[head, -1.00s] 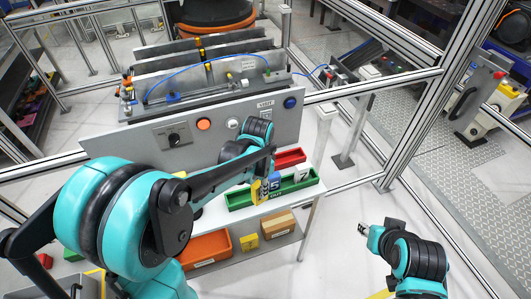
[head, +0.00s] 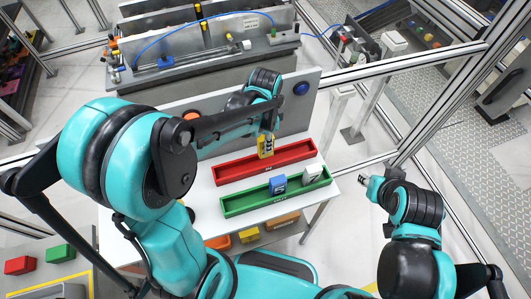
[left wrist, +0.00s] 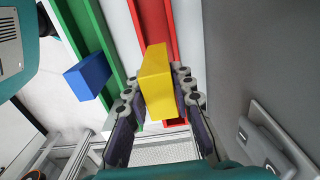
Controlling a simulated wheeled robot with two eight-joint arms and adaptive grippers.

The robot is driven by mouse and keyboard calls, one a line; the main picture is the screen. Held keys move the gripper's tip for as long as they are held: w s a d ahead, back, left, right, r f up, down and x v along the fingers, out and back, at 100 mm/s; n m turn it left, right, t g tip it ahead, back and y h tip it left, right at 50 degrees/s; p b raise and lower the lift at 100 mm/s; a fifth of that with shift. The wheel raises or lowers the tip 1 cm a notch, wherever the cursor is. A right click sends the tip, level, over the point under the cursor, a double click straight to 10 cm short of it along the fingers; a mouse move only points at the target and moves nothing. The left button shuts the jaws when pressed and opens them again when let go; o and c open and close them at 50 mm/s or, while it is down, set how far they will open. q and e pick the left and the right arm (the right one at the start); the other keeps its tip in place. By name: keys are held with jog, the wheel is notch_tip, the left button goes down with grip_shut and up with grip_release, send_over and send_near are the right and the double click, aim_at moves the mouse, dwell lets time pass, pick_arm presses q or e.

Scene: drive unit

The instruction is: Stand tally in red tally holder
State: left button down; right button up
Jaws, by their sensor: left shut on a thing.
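My left gripper (head: 267,136) is shut on a yellow tally (head: 266,148) and holds it upright at the back of the red tally holder (head: 237,170). In the left wrist view the yellow tally (left wrist: 157,82) sits between both fingers, with the red holder (left wrist: 152,18) behind it. Whether the tally's lower end touches the holder cannot be told. The red holder is a long open trough and looks empty elsewhere. My right gripper (head: 369,182) is away to the right, apart from the holders; its fingers are too small to read.
A green holder (head: 236,207) lies in front of the red one, with a blue tally (head: 279,184) and a white tally (head: 313,173) in it. A grey panel with a blue button (head: 301,88) rises close behind the red holder. Orange and yellow bins are below.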

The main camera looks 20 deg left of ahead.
pick_arm(q)
jog(key=shift+w+f+b, duration=0.1)
jog(key=shift+f+b, duration=0.55)
jog(key=shift+f, duration=2.5)
jog(key=shift+f, duration=0.15)
jog(key=c, duration=1.3)
grip_release()
